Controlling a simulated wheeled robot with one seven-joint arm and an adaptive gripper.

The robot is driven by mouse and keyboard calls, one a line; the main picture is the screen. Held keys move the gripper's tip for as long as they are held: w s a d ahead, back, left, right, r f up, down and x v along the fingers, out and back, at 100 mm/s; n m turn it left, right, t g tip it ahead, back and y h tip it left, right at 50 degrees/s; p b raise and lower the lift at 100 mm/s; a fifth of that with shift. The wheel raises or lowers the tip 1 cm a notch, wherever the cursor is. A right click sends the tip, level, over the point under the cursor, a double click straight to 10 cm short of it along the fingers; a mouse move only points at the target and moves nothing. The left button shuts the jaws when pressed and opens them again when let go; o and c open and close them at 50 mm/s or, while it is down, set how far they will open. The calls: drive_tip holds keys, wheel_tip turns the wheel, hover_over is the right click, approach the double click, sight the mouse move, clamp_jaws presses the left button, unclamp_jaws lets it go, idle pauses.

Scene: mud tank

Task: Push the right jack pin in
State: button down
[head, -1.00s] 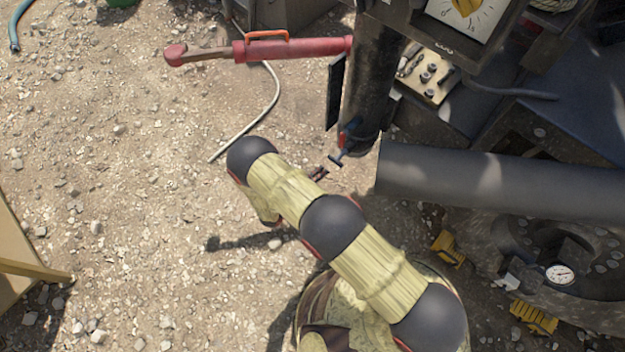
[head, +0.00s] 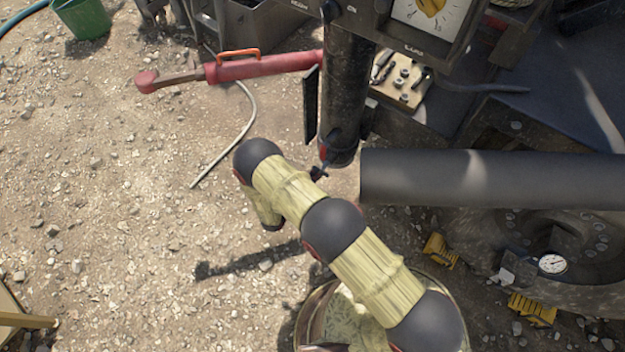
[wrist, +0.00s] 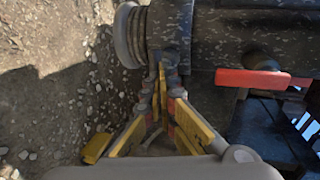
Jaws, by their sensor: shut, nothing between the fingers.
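The dark jack leg (head: 340,100) stands upright in the head view. A small red part (head: 323,153) shows on its lower end, and my gripper (head: 319,172) is right beside it. In the wrist view the jack leg (wrist: 210,30) lies across the top, with a round foot at left and a red bar (wrist: 255,79) at right. My gripper (wrist: 165,72) is shut and empty, its yellow-sided fingers converging at the leg's surface. A dark rounded piece (wrist: 172,57), perhaps the jack pin, is at the fingertips. Contact and the pin's depth cannot be told.
A thick dark tube (head: 480,180) runs rightward from near the leg. A red cylinder with an orange handle (head: 265,65) reaches left of the leg. A wheel with a gauge (head: 552,263) and yellow blocks (head: 532,309) are at lower right. Open gravel lies left.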

sight(322, 168)
drive_tip(key=x, duration=0.3)
drive_tip(key=shift+d+r+b, duration=0.1)
drive_tip(key=shift+r+b, duration=0.2)
drive_tip(key=shift+w+d, duration=0.1)
drive_tip(key=shift+w, duration=0.15)
drive_tip(key=shift+r, duration=0.15)
drive_tip(key=p+v, duration=0.3)
drive_tip(key=v, duration=1.1)
drive_tip(key=shift+s, duration=0.15)
